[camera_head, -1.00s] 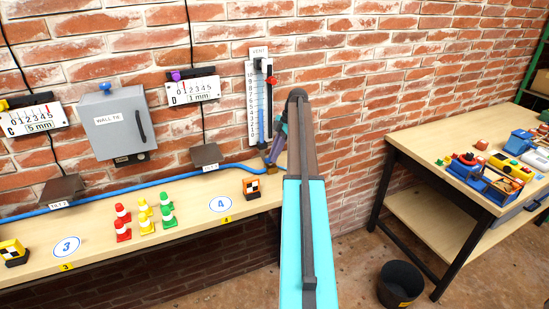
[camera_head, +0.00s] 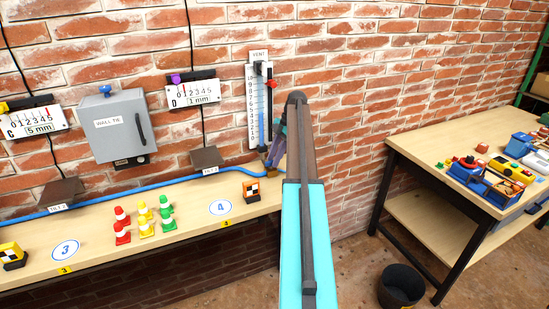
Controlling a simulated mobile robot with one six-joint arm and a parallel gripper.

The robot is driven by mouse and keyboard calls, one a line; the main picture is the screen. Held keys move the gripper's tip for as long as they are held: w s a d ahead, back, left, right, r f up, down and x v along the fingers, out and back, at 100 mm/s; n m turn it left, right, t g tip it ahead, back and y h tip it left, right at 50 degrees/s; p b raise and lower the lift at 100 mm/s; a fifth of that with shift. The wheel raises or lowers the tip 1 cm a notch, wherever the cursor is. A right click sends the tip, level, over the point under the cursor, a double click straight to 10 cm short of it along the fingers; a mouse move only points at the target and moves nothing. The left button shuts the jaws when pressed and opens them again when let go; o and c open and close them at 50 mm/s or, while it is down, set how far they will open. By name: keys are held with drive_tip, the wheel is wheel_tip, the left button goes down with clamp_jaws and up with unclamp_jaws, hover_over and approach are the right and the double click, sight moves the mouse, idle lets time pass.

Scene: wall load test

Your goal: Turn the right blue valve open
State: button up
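The end of my arm reaches to the wall at the foot of the tall white VENT gauge (camera_head: 254,95). My gripper (camera_head: 270,160) is small and mostly hidden there by my own arm, so its fingers cannot be made out. It is beside a small brownish fitting where the blue hose (camera_head: 235,172) ends. No blue valve handle shows clearly at that spot; it may be hidden behind the arm. A blue knob (camera_head: 106,89) sits on top of the grey WALL TIE box (camera_head: 122,127), well to the left. I cannot tell whether the gripper touches anything.
Small red, yellow and green cones (camera_head: 144,222) and a checkered orange block (camera_head: 251,191) stand on the wall shelf (camera_head: 190,215). A workbench (camera_head: 440,150) with blue trays is at right. A black bin (camera_head: 401,285) stands on the floor between.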

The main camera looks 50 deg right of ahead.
drive_tip(key=shift+v, duration=0.9)
drive_tip(key=p+v, duration=0.9)
drive_tip(key=v, duration=0.3)
idle(0.4)
drive_tip(key=shift+s+f, duration=0.1)
drive_tip(key=shift+s, duration=0.05)
idle(0.6)
